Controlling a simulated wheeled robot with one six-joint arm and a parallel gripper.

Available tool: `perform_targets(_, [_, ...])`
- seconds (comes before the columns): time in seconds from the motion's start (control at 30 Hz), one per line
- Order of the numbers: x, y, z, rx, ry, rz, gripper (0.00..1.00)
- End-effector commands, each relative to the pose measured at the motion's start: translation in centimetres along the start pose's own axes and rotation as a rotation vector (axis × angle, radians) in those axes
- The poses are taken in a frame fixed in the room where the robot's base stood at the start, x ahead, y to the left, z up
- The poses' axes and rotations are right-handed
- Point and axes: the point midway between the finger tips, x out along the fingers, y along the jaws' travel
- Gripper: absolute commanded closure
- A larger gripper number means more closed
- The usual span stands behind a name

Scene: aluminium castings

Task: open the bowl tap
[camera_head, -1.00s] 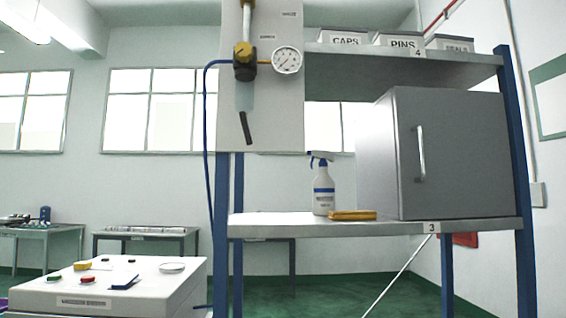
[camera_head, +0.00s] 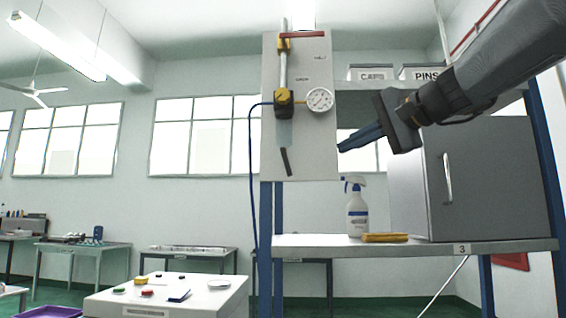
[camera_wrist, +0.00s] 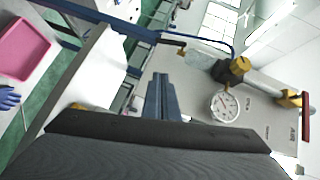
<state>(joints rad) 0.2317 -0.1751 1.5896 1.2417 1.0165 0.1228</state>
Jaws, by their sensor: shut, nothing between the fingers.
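An air filter unit with a yellow knob (camera_head: 284,96) hangs on a pale panel (camera_head: 312,155). Its clear bowl (camera_head: 285,132) is below the knob, with a short black tube (camera_head: 287,162) under it. The bowl also shows in the wrist view (camera_wrist: 204,64), turned sideways.
A round gauge (camera_head: 320,100) sits right of the knob, and a red-handled valve (camera_head: 302,35) above. A blue hose (camera_head: 250,170) runs down the left. A grey cabinet (camera_head: 485,180), spray bottle (camera_head: 357,212) and yellow cloth (camera_head: 385,237) stand on the shelf (camera_head: 330,245).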

Motion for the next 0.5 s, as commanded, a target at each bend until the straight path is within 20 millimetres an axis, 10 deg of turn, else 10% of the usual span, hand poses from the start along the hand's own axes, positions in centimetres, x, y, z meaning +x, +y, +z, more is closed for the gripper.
perform_targets(0.5, [7.7, -0.6, 0.4, 0.001, -0.011, -0.007, 1.00])
